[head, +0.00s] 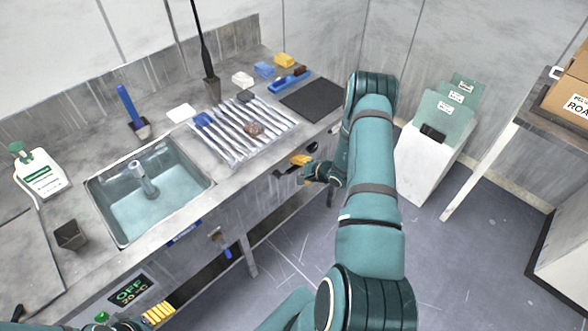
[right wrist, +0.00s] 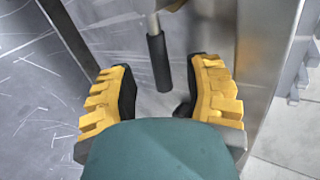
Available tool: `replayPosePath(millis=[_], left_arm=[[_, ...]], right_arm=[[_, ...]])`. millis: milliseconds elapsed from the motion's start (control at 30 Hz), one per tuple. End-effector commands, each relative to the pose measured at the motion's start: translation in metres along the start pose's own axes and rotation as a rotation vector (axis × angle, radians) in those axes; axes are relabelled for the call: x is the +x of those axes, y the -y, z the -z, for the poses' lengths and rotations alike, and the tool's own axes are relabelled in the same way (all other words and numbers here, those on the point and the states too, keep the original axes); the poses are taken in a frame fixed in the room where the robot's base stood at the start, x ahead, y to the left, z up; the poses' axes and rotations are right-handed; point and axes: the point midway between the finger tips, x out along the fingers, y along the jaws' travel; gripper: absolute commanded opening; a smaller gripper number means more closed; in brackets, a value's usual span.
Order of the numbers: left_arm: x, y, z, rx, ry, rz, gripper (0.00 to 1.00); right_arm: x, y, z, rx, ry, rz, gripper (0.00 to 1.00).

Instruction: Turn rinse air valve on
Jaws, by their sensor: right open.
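A valve lever with a black grip (right wrist: 158,60) on a pale metal stem hangs below the counter front in the right wrist view. I take it for the rinse air valve; its label does not show. My right gripper (head: 290,171) is at the counter's front edge in the head view. In the right wrist view its yellow-padded fingers (right wrist: 162,92) are open, one on each side of the black grip, with gaps to both. The valve body is mostly out of view. My left gripper (head: 156,312) shows only partly at the bottom left, and its opening cannot be judged.
A second valve with a blue handle (head: 226,251) is on the counter front, left of my right gripper. The counter carries a sink (head: 108,192), a ribbed rack (head: 225,150) and a dark mat (head: 311,98). A white bin (head: 422,170) stands right of my right arm. Floor is free below.

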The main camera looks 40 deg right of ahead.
Motion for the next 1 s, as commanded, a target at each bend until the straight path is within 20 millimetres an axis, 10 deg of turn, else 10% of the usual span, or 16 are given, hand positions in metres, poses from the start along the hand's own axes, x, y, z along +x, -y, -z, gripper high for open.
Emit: replayPosePath(millis=[400,1000], left_arm=[[0.000,0.000,0.000,0.000,0.000,0.000,0.81],[0.000,0.000,0.000,0.000,0.000,0.000,0.81]], right_arm=[[-0.075,0.001,0.000,-0.001,-0.001,0.000,0.50],[-0.085,0.000,0.000,-0.001,0.000,0.000,0.50]])
